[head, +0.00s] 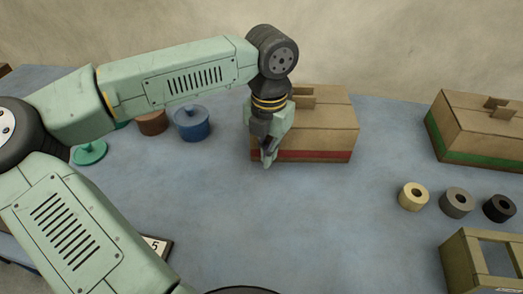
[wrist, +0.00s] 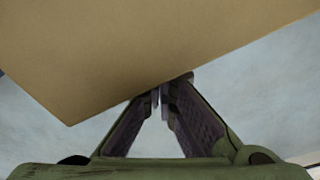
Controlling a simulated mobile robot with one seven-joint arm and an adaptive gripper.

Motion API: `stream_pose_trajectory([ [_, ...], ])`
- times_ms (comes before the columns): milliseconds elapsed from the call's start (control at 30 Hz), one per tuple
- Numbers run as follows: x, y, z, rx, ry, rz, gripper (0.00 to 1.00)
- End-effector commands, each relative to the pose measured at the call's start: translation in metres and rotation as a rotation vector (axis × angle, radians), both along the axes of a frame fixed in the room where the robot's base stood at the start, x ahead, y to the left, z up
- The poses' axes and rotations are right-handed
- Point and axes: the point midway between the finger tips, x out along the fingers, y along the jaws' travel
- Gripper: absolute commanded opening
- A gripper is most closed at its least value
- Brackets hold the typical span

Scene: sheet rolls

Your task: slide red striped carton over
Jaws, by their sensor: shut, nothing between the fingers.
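The red striped carton (head: 325,126) is a brown box with a red band along its lower front, standing on the blue-grey table. In the head view my gripper (head: 268,160) points down in front of the carton's left part and hides some of its front. In the wrist view the carton (wrist: 150,45) fills the top as a plain brown face with a slanting edge. My gripper (wrist: 162,100) is shut and empty there, its fingertips at or close to that edge. I cannot tell whether they touch it.
A green striped carton (head: 485,125) stands at the right. Yellow (head: 413,197), grey (head: 456,203) and black (head: 499,208) rolls stand before it, near a wooden frame (head: 465,262). Blue (head: 192,123), brown (head: 152,121) and green (head: 90,152) items stand left. The table's middle is clear.

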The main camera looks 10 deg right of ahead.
Motion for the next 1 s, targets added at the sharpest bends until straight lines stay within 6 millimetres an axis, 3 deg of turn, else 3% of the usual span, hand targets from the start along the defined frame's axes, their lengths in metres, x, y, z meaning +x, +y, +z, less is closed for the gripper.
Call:
stream_pose_trajectory([
  [467,0.006,-0.005,-0.001,0.000,0.000,0.001,0.00],
  [800,0.054,-0.050,-0.003,-0.001,-0.001,0.000,0.00],
  [1000,0.070,-0.063,-0.001,0.000,0.000,0.001,0.00],
])
